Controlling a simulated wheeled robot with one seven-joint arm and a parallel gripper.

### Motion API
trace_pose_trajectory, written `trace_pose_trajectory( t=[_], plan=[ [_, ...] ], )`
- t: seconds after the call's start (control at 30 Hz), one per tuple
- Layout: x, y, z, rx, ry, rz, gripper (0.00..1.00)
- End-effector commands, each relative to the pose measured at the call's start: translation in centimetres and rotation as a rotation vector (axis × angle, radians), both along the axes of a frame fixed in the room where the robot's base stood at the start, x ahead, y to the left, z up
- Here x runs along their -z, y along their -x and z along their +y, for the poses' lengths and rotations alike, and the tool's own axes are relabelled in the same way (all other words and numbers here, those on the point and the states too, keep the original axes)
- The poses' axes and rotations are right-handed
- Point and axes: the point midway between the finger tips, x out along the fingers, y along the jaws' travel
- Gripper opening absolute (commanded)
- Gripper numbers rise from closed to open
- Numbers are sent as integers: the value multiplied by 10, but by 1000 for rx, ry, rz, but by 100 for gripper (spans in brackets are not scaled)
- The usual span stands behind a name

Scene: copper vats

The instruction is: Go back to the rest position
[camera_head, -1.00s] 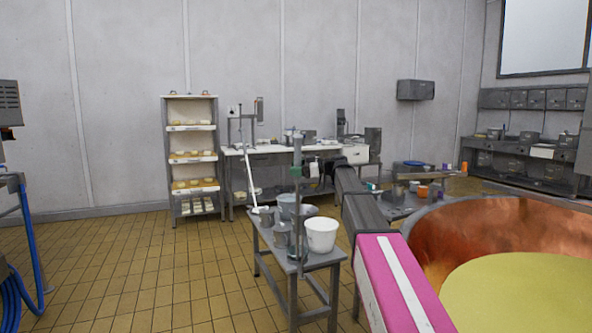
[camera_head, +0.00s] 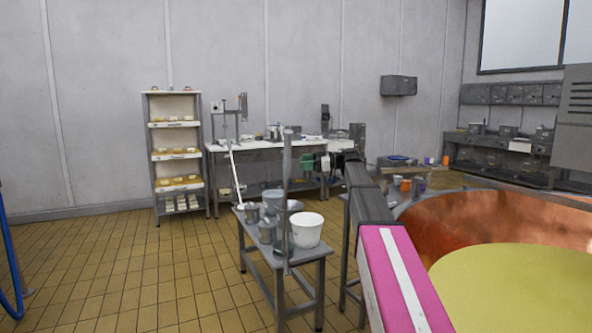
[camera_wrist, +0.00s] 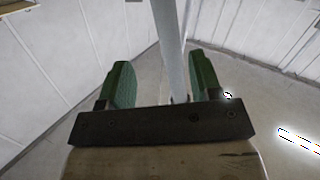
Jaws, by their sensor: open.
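In the head view my pink and grey arm reaches forward from the lower right. My gripper (camera_head: 312,163) shows small at its far end, with green fingers, above and behind the small bench. In the wrist view my gripper (camera_wrist: 160,65) has its two green fingers apart. A grey pole (camera_wrist: 168,40) appears in the gap between them; I cannot tell whether it stands between the fingers or beyond them. No object is seen gripped.
A grey bench (camera_head: 303,258) with a white bucket (camera_head: 306,231), grey containers and an upright pole (camera_head: 287,185) stands left of my arm. A copper vat (camera_head: 460,225) with yellow contents fills the right. Shelving (camera_head: 151,187) stands behind.

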Motion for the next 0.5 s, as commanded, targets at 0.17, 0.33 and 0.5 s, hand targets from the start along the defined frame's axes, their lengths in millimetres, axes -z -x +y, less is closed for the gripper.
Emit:
trace_pose_trajectory(
  t=[0.17, 0.33, 0.5],
  plan=[
    [55, 17, 3, 46, 75, 149, 58],
    [158, 51, 7, 167, 228, 441, 58],
    [259, 98, 1, 332, 391, 728, 58]
  ],
)
